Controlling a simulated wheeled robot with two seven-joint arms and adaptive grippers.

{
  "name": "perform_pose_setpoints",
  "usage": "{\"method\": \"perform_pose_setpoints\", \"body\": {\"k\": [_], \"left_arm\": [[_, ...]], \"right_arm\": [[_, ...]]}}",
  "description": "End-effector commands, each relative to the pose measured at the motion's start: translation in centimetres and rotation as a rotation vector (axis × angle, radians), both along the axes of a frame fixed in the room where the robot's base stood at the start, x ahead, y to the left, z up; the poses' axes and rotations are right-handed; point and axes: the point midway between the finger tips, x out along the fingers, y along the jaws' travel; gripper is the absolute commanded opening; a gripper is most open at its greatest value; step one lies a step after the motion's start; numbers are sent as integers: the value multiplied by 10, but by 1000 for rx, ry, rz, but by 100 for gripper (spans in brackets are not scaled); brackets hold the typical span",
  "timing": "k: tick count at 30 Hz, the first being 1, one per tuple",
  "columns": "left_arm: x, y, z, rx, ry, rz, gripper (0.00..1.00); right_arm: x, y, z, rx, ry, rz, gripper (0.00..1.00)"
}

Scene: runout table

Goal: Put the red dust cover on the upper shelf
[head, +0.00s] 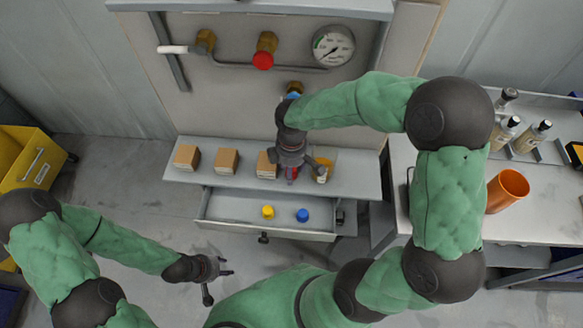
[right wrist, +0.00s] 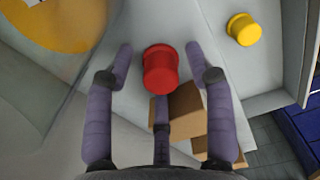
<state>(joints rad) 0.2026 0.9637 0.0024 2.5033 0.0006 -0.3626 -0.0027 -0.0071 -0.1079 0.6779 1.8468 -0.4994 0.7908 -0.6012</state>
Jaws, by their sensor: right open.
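The red dust cover (right wrist: 160,72) is a short red cylinder with a wider rim. In the right wrist view it stands on the grey lower shelf board, close to a cardboard box. In the head view only a bit of red (head: 291,173) shows below my right gripper (head: 290,168). The right fingers (right wrist: 162,65) are spread wide around the cover, with clear gaps on both sides. My left gripper (head: 220,281) is open and empty above the floor. The upper shelf (head: 260,8) is the grey board at the top of the head view.
The open drawer below holds a yellow cap (head: 268,212) and a blue cap (head: 303,215). Pipes with a red knob (head: 263,61) and a gauge (head: 334,46) are on the panel above.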

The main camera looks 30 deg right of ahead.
Motion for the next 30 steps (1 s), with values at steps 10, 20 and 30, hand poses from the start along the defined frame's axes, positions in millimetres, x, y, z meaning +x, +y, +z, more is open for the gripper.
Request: {"method": "perform_pose_setpoints", "body": {"k": [10, 20, 30], "left_arm": [[0, 0, 10, 0, 0, 0, 40], [0, 0, 28, 0, 0, 0, 40], [0, 0, 34, 0, 0, 0, 40]], "right_arm": [[1, 0, 28, 1, -3, -1, 54], [1, 0, 93, 0, -4, 0, 54], [0, -1, 123, -1, -1, -1, 54]]}}
